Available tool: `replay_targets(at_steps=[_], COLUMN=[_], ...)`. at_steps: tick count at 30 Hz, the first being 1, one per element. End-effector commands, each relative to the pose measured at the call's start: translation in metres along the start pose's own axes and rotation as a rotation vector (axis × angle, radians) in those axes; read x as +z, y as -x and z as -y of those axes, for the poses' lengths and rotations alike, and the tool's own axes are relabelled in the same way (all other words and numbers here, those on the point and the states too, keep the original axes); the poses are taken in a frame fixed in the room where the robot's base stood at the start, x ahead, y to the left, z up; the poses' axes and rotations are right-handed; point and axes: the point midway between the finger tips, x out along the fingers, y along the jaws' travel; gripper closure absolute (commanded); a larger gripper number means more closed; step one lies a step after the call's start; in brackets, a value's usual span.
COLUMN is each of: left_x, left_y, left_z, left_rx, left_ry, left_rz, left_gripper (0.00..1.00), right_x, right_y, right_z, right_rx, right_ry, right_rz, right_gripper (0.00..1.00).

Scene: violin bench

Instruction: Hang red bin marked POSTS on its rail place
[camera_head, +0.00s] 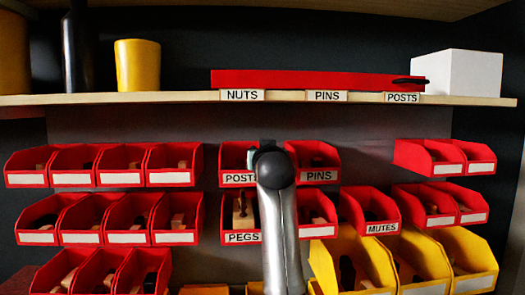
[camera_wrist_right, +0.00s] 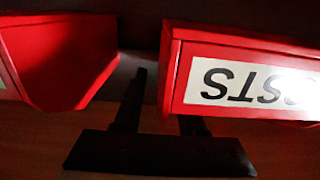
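The red bin marked POSTS (camera_head: 237,178) hangs in the upper row of the middle block, below the NUTS label (camera_head: 242,95); my arm partly covers it. In the right wrist view the POSTS bin (camera_wrist_right: 176,82) shows its label upside down. My right gripper (camera_wrist_right: 155,110) is there with its fingers apart. One finger is beside the bin with a gap; the other is partly hidden behind the bin's front. The POSTS rail label (camera_head: 402,97) is on the shelf edge at right, with bare wall (camera_head: 362,150) below its left side. My left gripper is not in view.
The PINS bin (camera_head: 318,176) hangs just right of POSTS; the PEGS bin (camera_head: 242,238) is below. A red bar (camera_head: 300,79) and white box (camera_head: 458,73) are on the shelf (camera_head: 150,97). Red bins (camera_head: 413,152) hang right of the bare wall.

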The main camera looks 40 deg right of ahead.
Motion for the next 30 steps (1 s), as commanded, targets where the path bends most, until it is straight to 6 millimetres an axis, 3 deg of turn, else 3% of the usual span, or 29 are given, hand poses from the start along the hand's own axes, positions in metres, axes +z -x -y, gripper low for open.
replay_targets(at_steps=[1,12,30], left_x=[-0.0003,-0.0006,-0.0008], left_y=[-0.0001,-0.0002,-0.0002], left_z=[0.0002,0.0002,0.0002], left_rx=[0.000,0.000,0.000], left_ry=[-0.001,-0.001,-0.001], left_rz=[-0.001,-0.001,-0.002], left_gripper=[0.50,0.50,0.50], right_x=[-0.0002,-0.0004,-0.0003], right_y=[0.0002,0.0004,0.0005], right_z=[-0.0002,-0.0001,0.0001], right_rx=[0.000,0.000,0.000], right_ry=[0.000,0.001,0.001], right_rz=[0.000,-0.001,0.000], right_gripper=[0.61,1.00,1.00])
